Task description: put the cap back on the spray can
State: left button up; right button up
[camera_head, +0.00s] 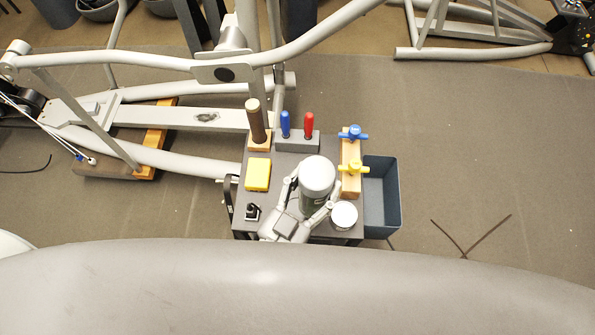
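The spray can (313,203) stands on a small dark table, with a dark body. A light grey round cap (317,173) shows at its top; whether it is seated or just above the can I cannot tell. My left gripper (314,182) reaches in from the lower left, its fingers on either side of the cap and seemingly against it. The gripper hides part of the can. My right gripper is not in view.
On the table (283,163) are a yellow block (257,174), a brown post (256,122), blue and red-handled tools in a grey holder (297,141), a wooden block with blue and yellow knobs (350,151) and a white-topped round container (344,215). A blue-grey bin (393,195) hangs right. Exercise-machine bars cross above.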

pick_arm(q)
jog(key=w+a+f+b, duration=0.6)
jog(key=w+f+b, duration=0.2)
jog(key=w, duration=0.3)
jog(key=shift+f+b, duration=0.35)
jog(key=f+b, duration=0.2)
jog(key=b, duration=0.1)
jog(key=f+b, duration=0.1)
jog(key=f, duration=0.1)
jog(key=shift+w+a, duration=0.1)
jog(key=shift+w, duration=0.25)
jog(key=o, duration=1.6)
jog(key=shift+c, duration=0.2)
